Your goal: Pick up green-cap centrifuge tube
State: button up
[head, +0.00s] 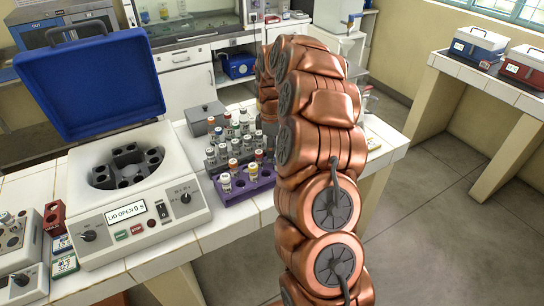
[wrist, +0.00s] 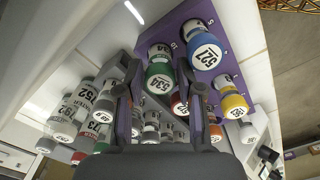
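In the wrist view, the green-cap centrifuge tube (wrist: 160,76), labelled 534, stands in the purple rack (wrist: 226,62). My gripper (wrist: 160,66) is open, with one fingertip to the left of the tube and one to the right. I cannot tell whether either finger touches it. In the head view, my copper-coloured arm hides my gripper. The purple rack also shows there (head: 262,182), but I cannot make out the green-cap tube.
A blue-cap tube (wrist: 204,50) stands close right of the green one. A yellow-cap tube (wrist: 233,104) and a red-cap tube are nearby. A grey rack of several tubes (head: 226,150) adjoins the purple rack. The open-lidded centrifuge (head: 150,200) stands left.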

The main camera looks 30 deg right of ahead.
jog(key=shift+c, duration=0.2)
grip_shut()
